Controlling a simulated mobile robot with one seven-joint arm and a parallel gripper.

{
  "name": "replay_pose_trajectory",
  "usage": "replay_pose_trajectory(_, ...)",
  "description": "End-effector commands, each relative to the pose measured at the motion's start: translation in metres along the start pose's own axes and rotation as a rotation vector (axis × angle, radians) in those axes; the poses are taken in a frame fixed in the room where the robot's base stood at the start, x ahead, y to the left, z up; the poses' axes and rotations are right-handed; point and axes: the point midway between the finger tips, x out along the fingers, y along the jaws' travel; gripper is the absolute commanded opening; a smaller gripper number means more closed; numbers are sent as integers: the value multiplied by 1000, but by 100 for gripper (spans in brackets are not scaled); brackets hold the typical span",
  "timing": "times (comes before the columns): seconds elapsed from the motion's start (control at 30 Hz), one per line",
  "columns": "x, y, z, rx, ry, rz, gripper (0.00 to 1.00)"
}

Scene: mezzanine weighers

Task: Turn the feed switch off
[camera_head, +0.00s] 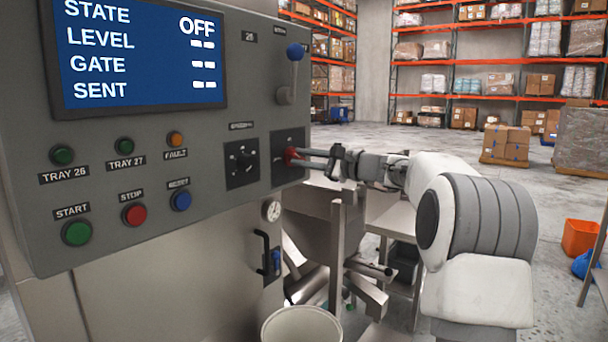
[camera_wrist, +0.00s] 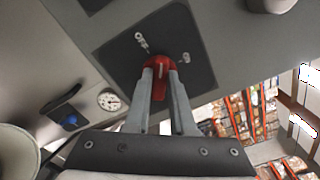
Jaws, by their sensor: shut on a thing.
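The feed switch is a red rotary handle (camera_head: 292,155) on a dark square plate (camera_head: 288,172) at the right end of the grey control panel. My gripper (camera_head: 305,157) is at the panel and shut on the red handle. In the wrist view the two fingers of my gripper (camera_wrist: 161,88) hold the red handle (camera_wrist: 172,68) from both sides, over its dark plate (camera_wrist: 200,75). The blue screen (camera_head: 135,55) reads STATE OFF, with dashes for LEVEL, GATE and SENT.
Left of the switch is a black selector knob (camera_head: 242,160). A blue-knobbed lever (camera_head: 294,52) stands above. Green START (camera_head: 77,232), red STOP (camera_head: 134,214) and blue RESET (camera_head: 181,200) buttons are lower left. A white bucket (camera_head: 300,325) stands below. Shelving fills the background.

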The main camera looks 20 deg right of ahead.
Motion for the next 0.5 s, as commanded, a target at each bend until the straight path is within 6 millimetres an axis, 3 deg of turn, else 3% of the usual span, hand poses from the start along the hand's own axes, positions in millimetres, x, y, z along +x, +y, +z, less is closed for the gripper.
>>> replay_pose_trajectory(0.03, 0, 6, -4, -45, 0, 0, 0)
replay_pose_trajectory(0.5, 0, 6, -3, -437, 0, 1, 0)
